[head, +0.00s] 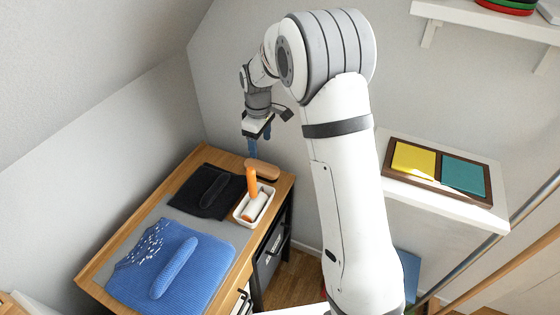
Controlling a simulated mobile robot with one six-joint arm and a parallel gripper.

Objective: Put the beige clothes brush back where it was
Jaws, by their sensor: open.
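The beige clothes brush (262,169) is a tan, rounded oblong. It lies near the back right corner of the wooden dresser top (196,162), just behind a small white tray (240,212). My gripper (258,144) has blue fingers and points down above the brush, to its upper left in the head view. It is open and holds nothing I can see. The fingertips look apart from the brush, but the exact height between them is hard to tell. The brush's underside is hidden.
The white tray holds an orange-handled thing (251,182) with a white roll (257,206); the handle rises beside the brush. A folded black garment (190,195) and blue knitwear (205,270) lie on a grey mat. A white shelf unit (425,207) with a yellow-and-teal tray stands right.

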